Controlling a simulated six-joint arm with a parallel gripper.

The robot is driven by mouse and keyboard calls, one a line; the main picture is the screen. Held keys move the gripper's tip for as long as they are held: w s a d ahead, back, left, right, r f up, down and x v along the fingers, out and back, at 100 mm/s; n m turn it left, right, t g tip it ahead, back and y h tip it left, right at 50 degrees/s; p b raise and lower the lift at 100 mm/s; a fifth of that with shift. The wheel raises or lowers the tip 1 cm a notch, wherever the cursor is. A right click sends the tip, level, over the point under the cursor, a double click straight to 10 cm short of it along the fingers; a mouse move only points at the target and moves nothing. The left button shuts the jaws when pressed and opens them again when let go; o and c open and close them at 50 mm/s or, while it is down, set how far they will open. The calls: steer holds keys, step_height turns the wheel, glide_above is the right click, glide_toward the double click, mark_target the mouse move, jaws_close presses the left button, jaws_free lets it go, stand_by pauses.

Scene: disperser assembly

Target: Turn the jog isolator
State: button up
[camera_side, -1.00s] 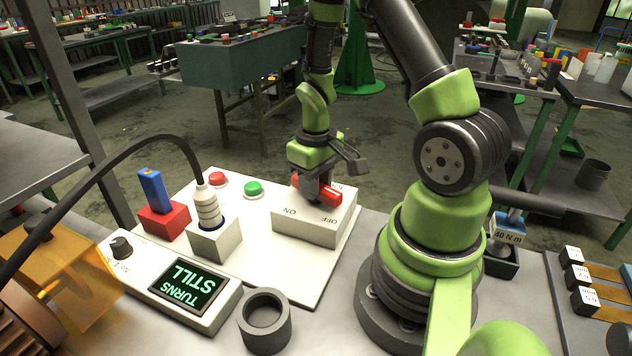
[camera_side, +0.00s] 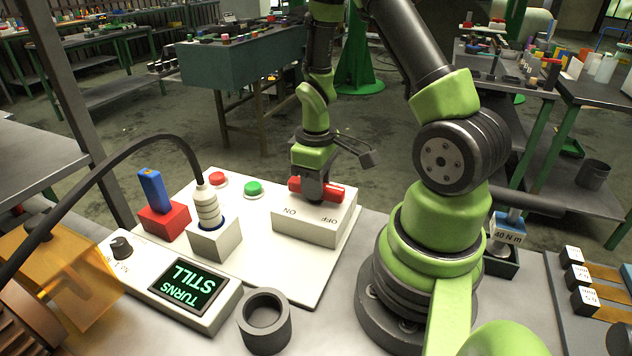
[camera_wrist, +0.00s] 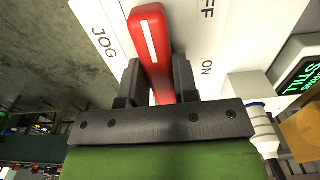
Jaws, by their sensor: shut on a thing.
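The jog isolator is a white box (camera_side: 312,228) on the white base board, with ON and OFF lettered on it. Its red handle (camera_side: 331,189) lies across the top, held by my gripper (camera_side: 316,197) from above. In the wrist view, the red handle (camera_wrist: 150,42) stands between my two dark fingers (camera_wrist: 157,88), which are shut on it. Its white line points up the picture, between the JOG label (camera_wrist: 105,35) on the left and OFF on the right; ON is lower right. My fingers partly hide the handle in the side view.
Left of the isolator are a green button (camera_side: 253,188), a red button (camera_side: 217,179), a cabled white plug (camera_side: 207,207) and a blue lever in a red block (camera_side: 153,188). A display (camera_side: 190,285) reads TURNS STILL. A dark ring (camera_side: 264,318) stands in front.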

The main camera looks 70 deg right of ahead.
steer(key=o, duration=0.9)
step_height(320, 180, up, 10)
stand_by(0.4)
steer(key=s+a+r+m+t, duration=0.1)
steer(key=s+a+r+t, duration=0.1)
steer(key=a+r, duration=0.2)
steer(key=s+a+r+m+t+y, duration=0.1)
steer(key=s+a+r+t, duration=0.1)
steer(key=a+r, duration=0.3)
steer(key=s+a+r+m+t+y, duration=0.1)
steer(key=s+a+r+m+t, duration=0.1)
steer(key=a+r+t, duration=0.1)
steer(key=shift+s+a+r, duration=0.2)
steer(key=shift+a+r, duration=0.2)
steer(key=shift+a, duration=0.15)
steer(key=shift+s+a+r, duration=0.15)
steer(key=shift+a+r, duration=0.25)
steer(key=shift+a, duration=0.15)
